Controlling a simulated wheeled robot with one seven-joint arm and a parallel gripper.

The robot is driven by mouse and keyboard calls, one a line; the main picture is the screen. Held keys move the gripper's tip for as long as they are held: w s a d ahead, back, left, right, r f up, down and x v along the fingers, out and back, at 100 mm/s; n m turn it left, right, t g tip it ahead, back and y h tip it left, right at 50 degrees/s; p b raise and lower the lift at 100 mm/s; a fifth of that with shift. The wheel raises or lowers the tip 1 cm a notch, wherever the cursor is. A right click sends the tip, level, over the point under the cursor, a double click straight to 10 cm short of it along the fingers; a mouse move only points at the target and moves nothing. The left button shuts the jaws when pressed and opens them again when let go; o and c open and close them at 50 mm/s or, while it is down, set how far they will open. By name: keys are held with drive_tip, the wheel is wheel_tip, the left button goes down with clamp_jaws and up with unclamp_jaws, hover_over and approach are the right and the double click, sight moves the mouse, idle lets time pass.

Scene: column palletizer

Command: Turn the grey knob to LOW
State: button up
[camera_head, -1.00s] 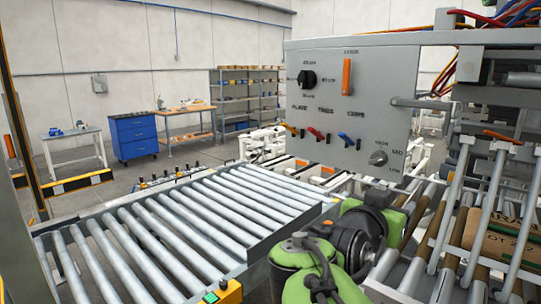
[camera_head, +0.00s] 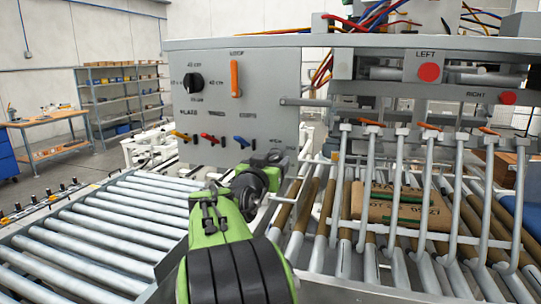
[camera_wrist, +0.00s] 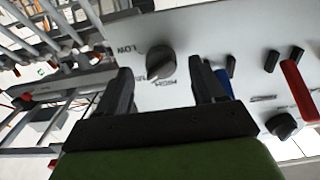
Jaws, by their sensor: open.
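The grey knob (camera_wrist: 160,68) shows in the wrist view on the pale panel, with LOW, HIGH and a third, less clear label around it. Which label it points at is hard to tell. My gripper (camera_wrist: 161,70) is open, with one dark finger on each side of the knob in the picture. I cannot tell whether the fingers reach around it or stop short, and no contact is clear. In the head view, my green and black arm is in front of the panel's lower right (camera_head: 240,110) and hides the knob.
The panel also holds a black knob (camera_head: 193,82), an orange handle (camera_head: 236,78), and yellow, red and blue levers (camera_head: 243,142). The blue lever is close beside one finger in the wrist view. A roller conveyor (camera_head: 110,235) is left; bars and a carton (camera_head: 400,207) are right.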

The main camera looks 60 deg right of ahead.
drive_tip(key=shift+w+d, duration=0.25)
drive_tip(key=shift+d, duration=0.75)
drive_tip(key=c, duration=1)
drive_tip(key=shift+c, duration=0.2)
